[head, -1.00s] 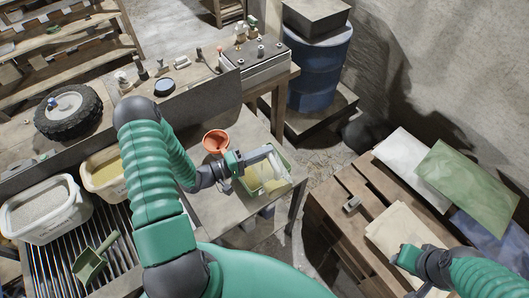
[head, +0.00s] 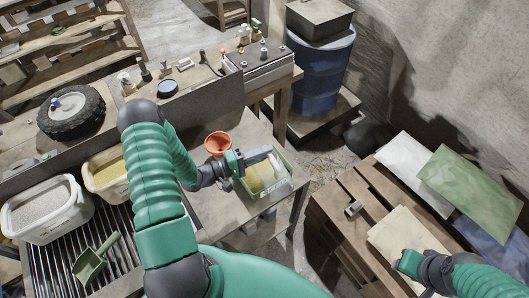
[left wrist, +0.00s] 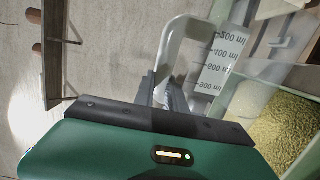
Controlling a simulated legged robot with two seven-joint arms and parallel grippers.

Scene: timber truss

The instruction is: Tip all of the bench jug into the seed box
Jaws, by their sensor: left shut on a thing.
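The bench jug (left wrist: 213,65) is clear, with a pale handle (left wrist: 180,40) and printed ml marks, in the left wrist view. My left gripper (head: 240,163) is shut on its handle. In the head view, the jug (head: 277,164) is over the green-rimmed seed box (head: 289,182), partly hiding it. It looks tilted, but the angle is hard to tell. Yellowish grain (left wrist: 275,130) shows at the right of the left wrist view. I cannot tell how much is left in the jug. My right gripper (head: 408,262) is over a beige paper sack, its jaws not clear.
An orange funnel (head: 217,143) stands just left of the seed box on the small table (head: 225,208). Two white tubs, one of grey (head: 45,212) and one of yellow material (head: 104,172), and a green scoop (head: 92,260) are at left. Sacks lie on a pallet (head: 345,225) at right.

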